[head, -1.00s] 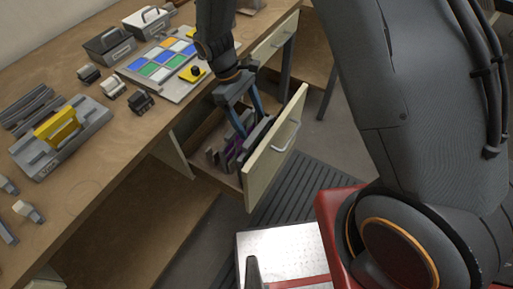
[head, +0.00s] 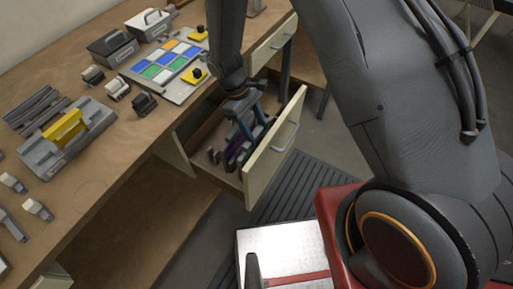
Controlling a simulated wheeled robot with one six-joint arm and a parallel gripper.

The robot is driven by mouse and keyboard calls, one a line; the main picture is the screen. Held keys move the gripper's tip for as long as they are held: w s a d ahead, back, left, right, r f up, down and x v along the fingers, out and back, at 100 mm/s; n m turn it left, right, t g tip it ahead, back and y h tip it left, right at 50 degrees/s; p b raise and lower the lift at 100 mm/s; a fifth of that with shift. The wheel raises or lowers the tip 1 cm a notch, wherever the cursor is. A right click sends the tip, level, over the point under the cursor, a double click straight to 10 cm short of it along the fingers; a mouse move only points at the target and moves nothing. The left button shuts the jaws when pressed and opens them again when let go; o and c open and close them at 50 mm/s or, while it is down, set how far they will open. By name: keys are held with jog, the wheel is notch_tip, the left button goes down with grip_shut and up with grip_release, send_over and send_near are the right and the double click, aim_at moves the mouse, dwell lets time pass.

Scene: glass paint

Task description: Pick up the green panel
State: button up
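My gripper (head: 255,132) points down into the open drawer (head: 262,168), its two fingers apart. Dark, upright panels (head: 234,150) stand close together in the drawer below and around the fingertips, and one looks purple. I cannot make out a green panel among them, as my gripper and the drawer front hide part of the drawer. Green squares (head: 153,71) show in the grid board (head: 183,92) on the table, along with blue and white ones.
The wooden table (head: 100,165) holds a grey fixture with a yellow bar (head: 64,129), small clamps (head: 118,90) and grey boxes with handles (head: 112,45). The drawer's front wall (head: 277,145) stands close to my gripper. A metal platform (head: 280,250) is below.

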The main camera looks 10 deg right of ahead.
grip_shut()
jog(key=shift+r, duration=0.15)
notch_tip(320, 180, up, 28)
jog(key=b, duration=0.5)
dwell(0.4)
jog(key=shift+o, duration=0.8)
grip_release()
jog(key=shift+c, duration=0.8)
notch_tip(320, 180, up, 17)
jog(key=p, duration=1.5)
